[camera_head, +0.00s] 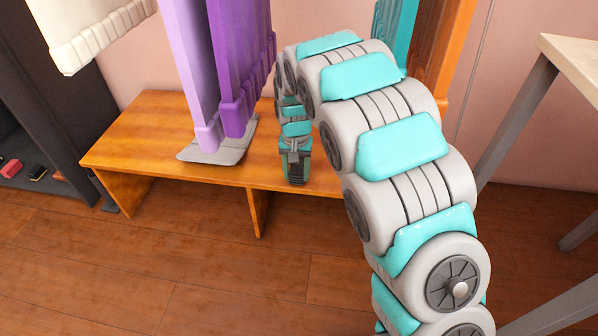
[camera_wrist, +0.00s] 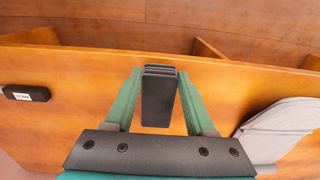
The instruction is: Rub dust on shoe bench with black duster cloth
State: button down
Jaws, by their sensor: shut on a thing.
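The wooden shoe bench (camera_head: 140,130) stands against the pink wall, and its top fills much of the wrist view (camera_wrist: 75,80). My gripper (camera_head: 295,160) is low over the bench's front part. In the wrist view my gripper (camera_wrist: 160,90) has its green fingers shut on a dark, layered block, which looks like the folded black duster cloth (camera_wrist: 158,100). The cloth is close to the bench top; whether it touches cannot be told. No dust can be made out clearly on the bench.
A flat grey piece (camera_head: 220,150) lies on the bench under hanging purple gowns (camera_head: 235,70). It also shows in the wrist view (camera_wrist: 285,125). A black labelled object (camera_wrist: 25,93) lies on the bench. A table (camera_head: 575,60) stands at right.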

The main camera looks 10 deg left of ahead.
jog(key=shift+d, duration=0.1)
jog(key=shift+s+d, duration=0.1)
jog(key=shift+d, duration=1.9)
jog(key=shift+f, duration=0.5)
jog(key=shift+d, duration=0.1)
jog(key=shift+s+d+f+b, duration=0.1)
jog(key=shift+d+b, duration=0.1)
jog(key=shift+d, duration=0.85)
jog(key=shift+s+d+f+b, duration=0.1)
jog(key=shift+d+b, duration=0.05)
jog(key=shift+d, duration=0.85)
jog(key=shift+w+r, duration=0.1)
jog(key=shift+r, duration=0.65)
